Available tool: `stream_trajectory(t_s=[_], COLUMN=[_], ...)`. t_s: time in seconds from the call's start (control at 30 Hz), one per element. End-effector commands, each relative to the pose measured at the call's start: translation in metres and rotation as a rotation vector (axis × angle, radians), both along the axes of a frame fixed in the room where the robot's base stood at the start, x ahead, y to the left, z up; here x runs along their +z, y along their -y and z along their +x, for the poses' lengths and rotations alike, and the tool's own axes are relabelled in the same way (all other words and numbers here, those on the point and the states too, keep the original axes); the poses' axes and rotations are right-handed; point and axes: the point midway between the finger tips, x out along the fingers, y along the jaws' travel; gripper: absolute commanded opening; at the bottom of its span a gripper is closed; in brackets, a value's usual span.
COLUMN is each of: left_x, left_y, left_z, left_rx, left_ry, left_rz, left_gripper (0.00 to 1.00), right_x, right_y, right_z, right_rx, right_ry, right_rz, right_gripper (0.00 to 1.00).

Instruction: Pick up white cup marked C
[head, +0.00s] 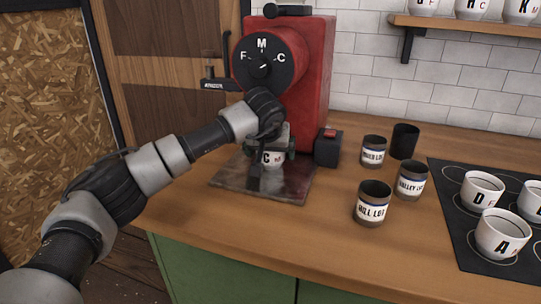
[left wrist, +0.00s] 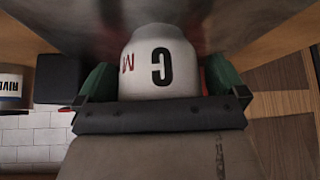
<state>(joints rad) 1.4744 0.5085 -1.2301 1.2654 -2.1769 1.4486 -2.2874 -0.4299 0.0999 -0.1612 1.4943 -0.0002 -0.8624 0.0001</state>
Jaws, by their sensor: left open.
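The white cup marked C (head: 273,157) stands on the dark metal plate (head: 232,187) under the red grinder (head: 318,75). In the left wrist view the cup (left wrist: 160,65) fills the middle, with a large black C and a small red M on its side. My left gripper (head: 270,153) is at the cup, its two green fingers open on either side of it. Whether the fingers touch the cup I cannot tell. My arm and gripper hide part of the cup in the head view. My right gripper is not in view.
Several dark canisters with labels, one reading HILL (head: 373,203), stand right of the grinder. A black mat (head: 464,238) at the right carries white cups marked D (head: 481,192) and A (head: 503,234). The front of the wooden counter (head: 290,245) is clear.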

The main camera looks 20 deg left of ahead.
Motion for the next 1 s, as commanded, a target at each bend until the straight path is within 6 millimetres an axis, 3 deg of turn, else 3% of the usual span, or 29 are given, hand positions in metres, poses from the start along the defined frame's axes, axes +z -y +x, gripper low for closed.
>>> stream_trajectory(t_s=[0.1,0.4,0.77,1.0], left_x=[0.000,0.000,0.006,0.024], left_y=[0.000,0.000,0.001,0.005], left_z=[0.000,0.000,-0.004,-0.028], left_rx=[-0.001,-0.001,-0.002,-0.004], left_ry=[0.000,0.000,0.003,0.005], left_rz=[0.001,0.001,0.001,0.001], left_gripper=[0.98,0.53,0.53,0.53], right_x=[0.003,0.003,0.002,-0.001], right_y=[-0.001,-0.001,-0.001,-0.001], right_z=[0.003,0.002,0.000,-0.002], right_rx=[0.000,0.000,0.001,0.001], right_ry=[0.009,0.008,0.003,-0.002], right_rz=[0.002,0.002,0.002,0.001], right_gripper=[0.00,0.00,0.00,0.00])
